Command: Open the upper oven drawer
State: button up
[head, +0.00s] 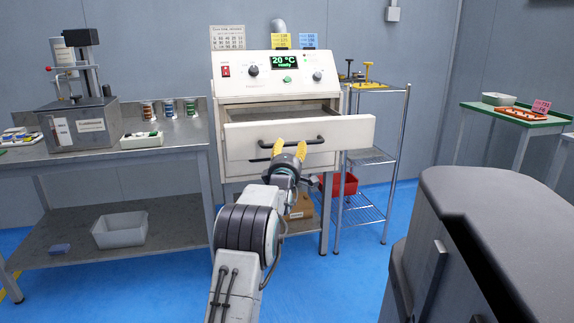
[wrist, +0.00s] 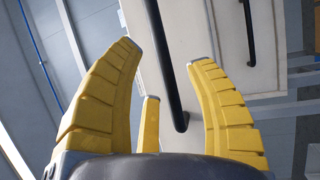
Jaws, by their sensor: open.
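The oven (head: 243,95) is a white cabinet with a control panel reading 20 °C. Its upper drawer (head: 240,140) is pulled out, and part of its inside shows behind the front. The drawer's black bar handle (head: 318,140) also shows in the wrist view (wrist: 165,60). My gripper (head: 290,144) is open at the handle, its yellow fingers pointing at the drawer front. In the wrist view my gripper (wrist: 163,55) has the bar running between its spread fingers, with gaps visible on both sides. My gripper hides part of the handle in the head view.
A second black handle (wrist: 250,35) shows on a white front in the wrist view. A steel bench (head: 120,150) stands left of the oven and a wire shelf (head: 370,155) right of it. A dark grey cabinet (head: 500,210) fills the lower right. Blue floor is open before the bench.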

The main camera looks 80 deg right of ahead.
jog(key=a+f, duration=0.1)
jog(key=a, duration=0.6)
jog(key=shift+a+f, duration=0.2)
jog(key=shift+a, duration=0.15)
dwell(0.7)
